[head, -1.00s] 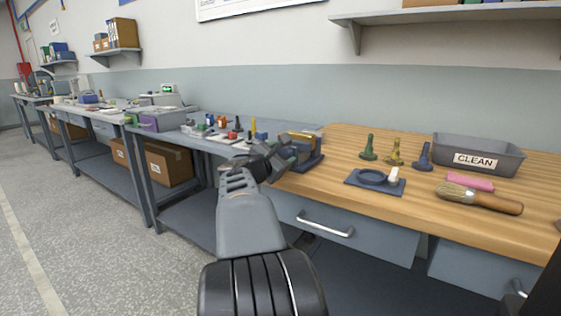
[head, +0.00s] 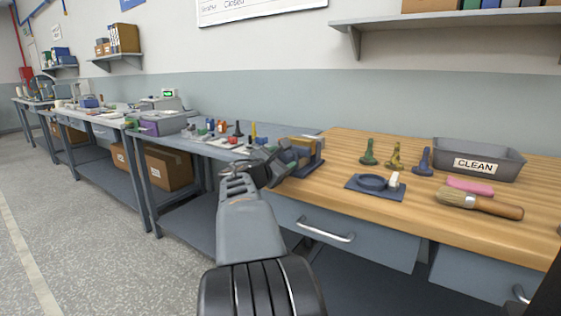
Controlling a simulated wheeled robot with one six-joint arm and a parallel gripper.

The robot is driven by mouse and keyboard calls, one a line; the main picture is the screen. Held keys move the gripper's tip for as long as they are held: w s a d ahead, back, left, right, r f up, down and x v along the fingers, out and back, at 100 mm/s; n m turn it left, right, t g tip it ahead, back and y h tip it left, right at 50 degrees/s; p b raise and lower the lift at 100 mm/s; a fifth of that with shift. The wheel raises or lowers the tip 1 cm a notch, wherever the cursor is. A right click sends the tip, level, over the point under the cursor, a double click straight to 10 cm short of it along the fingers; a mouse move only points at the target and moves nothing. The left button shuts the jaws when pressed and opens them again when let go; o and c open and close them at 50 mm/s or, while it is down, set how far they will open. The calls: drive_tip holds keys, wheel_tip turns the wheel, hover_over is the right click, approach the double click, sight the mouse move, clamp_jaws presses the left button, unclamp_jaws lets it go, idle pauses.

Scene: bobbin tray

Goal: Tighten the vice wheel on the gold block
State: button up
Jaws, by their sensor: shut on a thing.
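The vice (head: 318,160) stands at the left end of the wooden bench, its dark body partly behind my gripper. The gold block (head: 301,142) sits in the vice, and only part of it shows. My gripper (head: 281,166) is at the near left side of the vice. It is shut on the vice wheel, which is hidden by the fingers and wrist. The gap between the vice jaws and the block cannot be made out.
On the wooden bench, right of the vice, are a dark plate with a ring (head: 373,183), several chess-like pieces (head: 394,156), a brush (head: 480,203), a pink bar (head: 469,187) and a grey CLEAN bin (head: 478,158). Small parts crowd the grey bench (head: 205,148) at left.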

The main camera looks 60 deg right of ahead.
drive_tip(key=o, duration=0.9)
drive_tip(key=shift+a, duration=0.15)
drive_tip(key=a+p, duration=0.2)
drive_tip(key=a, duration=1.1)
drive_tip(key=shift+a, duration=0.3)
